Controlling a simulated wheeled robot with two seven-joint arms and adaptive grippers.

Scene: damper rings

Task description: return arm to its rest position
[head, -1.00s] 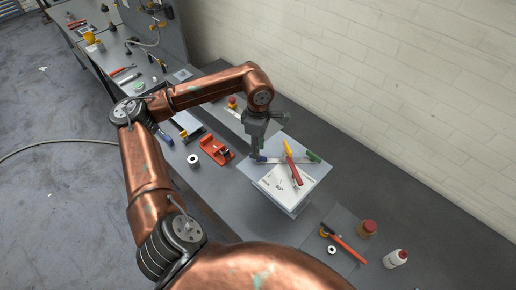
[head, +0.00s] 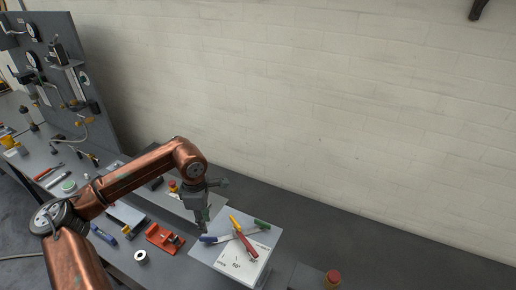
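My copper-coloured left arm comes in from the left in the head view. It bends at the elbow and its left gripper (head: 203,226) points down over the left edge of a pale board (head: 209,257) on the bench. The fingertips are small and dark, so I cannot tell whether they are open or shut. They are close to the blue end of a blue, white and green marker (head: 250,231); I cannot tell whether they touch it. A red and yellow tool (head: 242,239) lies across the marker. My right gripper is not in view.
An orange-red fixture (head: 160,238) and a pale ring (head: 141,257) are left of the board. A red-capped container (head: 332,279) is at the lower edge. The bench (head: 380,252) is bare at the right.

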